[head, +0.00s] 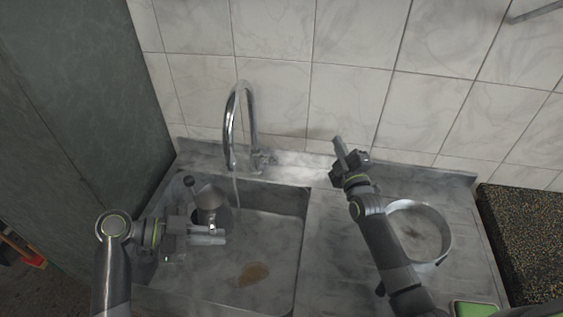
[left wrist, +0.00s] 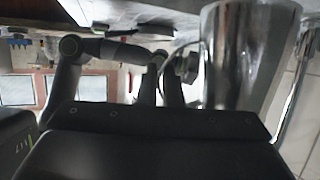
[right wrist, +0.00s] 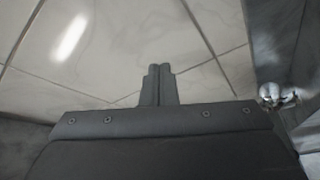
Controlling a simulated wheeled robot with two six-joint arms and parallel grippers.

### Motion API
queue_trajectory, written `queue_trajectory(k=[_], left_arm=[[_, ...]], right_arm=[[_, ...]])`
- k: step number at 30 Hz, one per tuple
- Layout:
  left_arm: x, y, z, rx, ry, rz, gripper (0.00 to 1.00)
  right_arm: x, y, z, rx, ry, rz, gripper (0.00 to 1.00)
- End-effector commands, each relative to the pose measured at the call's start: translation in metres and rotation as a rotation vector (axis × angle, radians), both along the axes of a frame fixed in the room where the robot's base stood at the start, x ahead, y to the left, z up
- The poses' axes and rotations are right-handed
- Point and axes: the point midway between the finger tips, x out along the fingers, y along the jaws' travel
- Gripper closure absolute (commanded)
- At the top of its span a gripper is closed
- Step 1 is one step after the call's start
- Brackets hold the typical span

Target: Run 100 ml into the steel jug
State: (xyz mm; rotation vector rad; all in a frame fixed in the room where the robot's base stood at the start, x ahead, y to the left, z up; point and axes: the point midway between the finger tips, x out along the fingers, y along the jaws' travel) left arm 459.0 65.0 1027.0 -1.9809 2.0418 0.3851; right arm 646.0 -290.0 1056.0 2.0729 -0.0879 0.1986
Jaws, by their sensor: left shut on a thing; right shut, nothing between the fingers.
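The steel jug (head: 211,204) is over the left part of the sink basin. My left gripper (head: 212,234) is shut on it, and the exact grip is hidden. The jug's shiny wall fills the upper right of the left wrist view (left wrist: 240,55). The chrome tap (head: 229,125) arches above the basin. A thin stream of water (head: 237,190) falls from its spout at the jug's right side; I cannot tell whether it enters the jug. The tap's lever (head: 263,158) is at its base, also in the right wrist view (right wrist: 275,94). My right gripper (head: 341,149) is shut and empty, right of the lever and apart from it.
The sink basin (head: 290,235) has a brownish patch (head: 253,273) on its floor. A tiled wall (head: 350,90) closes the back. A dark speckled counter (head: 530,235) is at the right.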

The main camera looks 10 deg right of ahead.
Motion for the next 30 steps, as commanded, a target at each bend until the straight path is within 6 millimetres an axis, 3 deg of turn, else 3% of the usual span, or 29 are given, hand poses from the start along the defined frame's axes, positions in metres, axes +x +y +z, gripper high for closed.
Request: queue_trajectory(k=[6,14,20,30], left_arm=[[0.0,0.0,0.001,-0.001,-0.003,0.0,1.0],[0.0,0.0,0.001,-0.001,-0.003,0.0,1.0],[0.0,0.0,0.001,-0.001,-0.003,0.0,1.0],[0.0,0.0,0.001,-0.001,-0.003,0.0,1.0]], right_arm=[[0.003,-0.009,0.022,-0.232,-0.189,-0.018,1.0],[-0.003,0.011,0.034,-0.51,-0.39,0.107,1.0],[-0.014,0.038,0.019,-0.711,-0.495,0.306,1.0],[-0.046,0.068,-0.041,-0.952,-0.519,0.733,1.0]])
